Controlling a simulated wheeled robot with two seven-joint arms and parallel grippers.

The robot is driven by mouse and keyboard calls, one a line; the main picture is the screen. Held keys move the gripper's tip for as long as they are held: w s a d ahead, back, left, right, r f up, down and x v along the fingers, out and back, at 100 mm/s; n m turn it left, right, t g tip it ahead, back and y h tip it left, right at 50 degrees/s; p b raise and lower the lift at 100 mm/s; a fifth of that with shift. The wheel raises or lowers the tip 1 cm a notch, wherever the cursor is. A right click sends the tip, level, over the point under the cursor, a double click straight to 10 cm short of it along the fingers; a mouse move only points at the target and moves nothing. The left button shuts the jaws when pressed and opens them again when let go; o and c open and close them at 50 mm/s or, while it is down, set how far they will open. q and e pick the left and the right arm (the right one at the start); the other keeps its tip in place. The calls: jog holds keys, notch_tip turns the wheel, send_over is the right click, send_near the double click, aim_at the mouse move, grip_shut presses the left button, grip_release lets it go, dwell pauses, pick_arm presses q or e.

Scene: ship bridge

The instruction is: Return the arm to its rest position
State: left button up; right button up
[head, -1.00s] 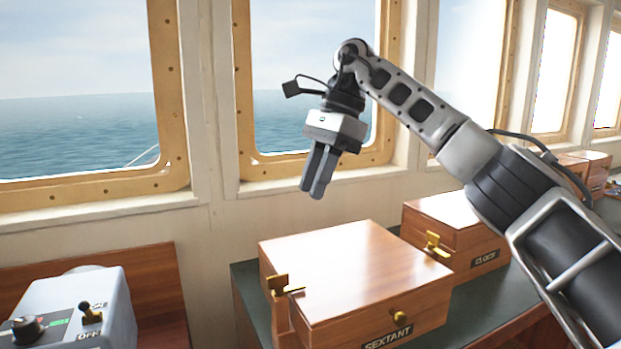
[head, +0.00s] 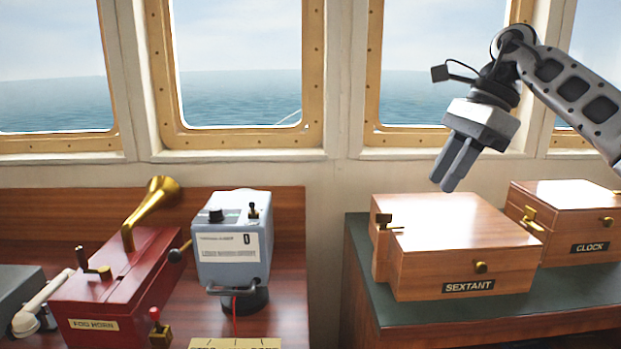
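My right gripper (head: 453,176) is at the upper right of the head view, on an arm that comes in from the right edge. It hangs in the air above the wooden sextant box (head: 470,222), pointing down and a little left. Its two dark fingers lie close together with nothing visible between them. It appears apart from the box. My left arm and gripper are not in view.
A wooden clock box (head: 573,196) stands right of the sextant box on a green-topped counter (head: 372,290). Left are a blue-grey device (head: 232,262), a red fog horn box (head: 105,295) with a brass horn (head: 152,202), and a white handset (head: 42,302). Windows line the wall behind.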

jog(key=s+a+f+m+t+y, duration=0.1)
jog(key=s+a+f+m+y, duration=0.1)
jog(key=a+f+m+y, duration=0.6)
jog(key=s+a+f+m+t+y, duration=0.15)
jog(key=a+f+m+y, duration=0.25)
jog(key=a+f+y, duration=0.75)
jog(key=s+d+f+m+t+h, duration=0.3)
jog(key=f+m+t+h, duration=0.45)
jog(key=m, duration=0.75)
jog(key=s+d+f+m+t+h, duration=0.2)
jog(key=d+f+m+t+h, duration=0.2)
jog(key=f+m+t+h, duration=0.75)
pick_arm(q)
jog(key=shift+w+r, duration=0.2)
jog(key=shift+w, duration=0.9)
pick_arm(e)
jog(key=s+d+f+m+g+h, duration=0.1)
jog(key=s+d+f+m+g, duration=0.2)
jog(key=s, duration=0.5)
jog(key=s+d+f+m+g+h, duration=0.1)
jog(key=s+d+f+m+g, duration=0.2)
jog(key=m, duration=0.7)
jog(key=s+f+g, duration=0.2)
jog(key=s+g, duration=0.2)
jog(key=g, duration=0.1)
jog(key=shift+s+d+h, duration=0.35)
